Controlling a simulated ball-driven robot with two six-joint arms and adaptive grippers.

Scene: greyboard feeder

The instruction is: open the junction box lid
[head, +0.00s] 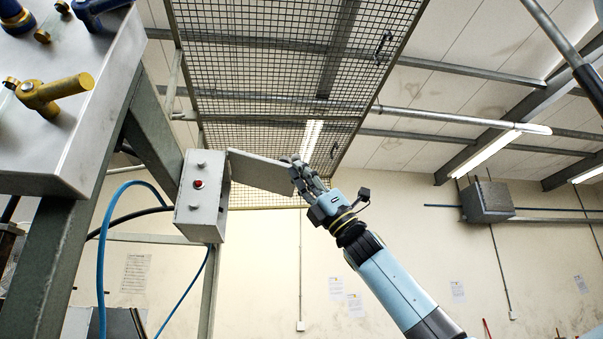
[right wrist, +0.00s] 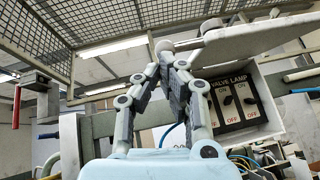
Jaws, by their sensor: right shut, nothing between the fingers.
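The grey junction box (head: 203,205) is fixed to a steel post, with a red button on its narrow side. Its lid (head: 262,172) stands swung open, out to the right of the box. My right gripper (head: 294,164) is at the lid's outer end; the fingers are shut with nothing between them. In the right wrist view the fingertips (right wrist: 166,48) are together beside the lid (right wrist: 255,40); I cannot tell if they touch it. The open box (right wrist: 297,108) shows two switches (right wrist: 237,100) labelled VALVE and LAMP. My left gripper is not in view.
A grey panel (head: 75,150) with yellow and blue valve handles stands at the left. Blue hoses (head: 100,260) hang near the post. A wire mesh frame (head: 280,60) is overhead.

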